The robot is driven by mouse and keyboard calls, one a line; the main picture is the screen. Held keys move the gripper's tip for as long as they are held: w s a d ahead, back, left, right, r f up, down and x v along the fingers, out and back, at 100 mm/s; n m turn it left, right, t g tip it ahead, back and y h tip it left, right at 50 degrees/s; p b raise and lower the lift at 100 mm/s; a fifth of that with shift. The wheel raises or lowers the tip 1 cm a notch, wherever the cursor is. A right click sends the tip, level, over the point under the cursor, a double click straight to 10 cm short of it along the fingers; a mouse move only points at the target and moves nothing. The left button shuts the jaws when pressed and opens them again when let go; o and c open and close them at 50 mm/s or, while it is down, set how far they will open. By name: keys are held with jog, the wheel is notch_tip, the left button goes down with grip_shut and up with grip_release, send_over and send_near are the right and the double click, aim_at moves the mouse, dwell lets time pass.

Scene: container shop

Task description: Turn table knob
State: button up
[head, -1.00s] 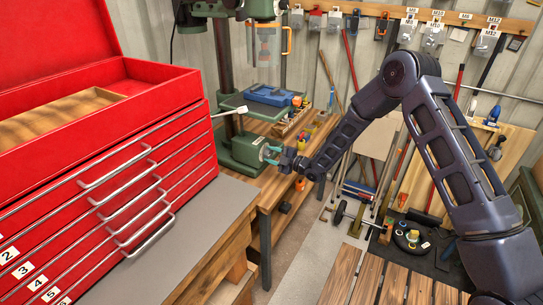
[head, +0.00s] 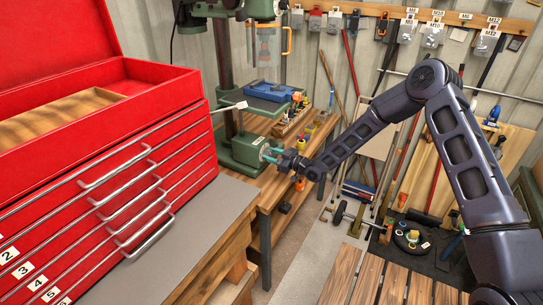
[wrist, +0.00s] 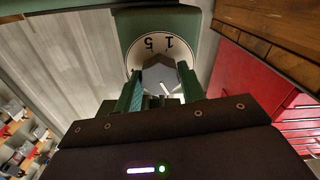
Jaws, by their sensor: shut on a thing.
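The knob (wrist: 160,72) is a grey faceted piece in front of a round white dial (wrist: 136,52) with numbers, on a green housing (wrist: 185,22) in the wrist view. My gripper (wrist: 159,88) has its two green fingers on either side of the knob and is shut on it. In the head view my gripper (head: 270,155) reaches the green housing (head: 245,149) low on the drill press from the right. The knob is hidden by my gripper there.
A red tool chest (head: 120,150) with drawer handles stands at left on a grey worktop (head: 190,225). A white-tipped lever (head: 232,106) sticks out left of the drill press. A wooden bench (head: 270,195) runs below my gripper. Tools hang on the back wall.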

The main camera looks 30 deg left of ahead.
jog(key=m, duration=0.5)
jog(key=shift+m, duration=0.3)
dwell(0.4)
jog(key=o, duration=1)
jog(key=shift+c, duration=0.2)
jog(key=shift+d, duration=0.1)
jog(key=d, duration=1)
jog(key=shift+d, duration=0.3)
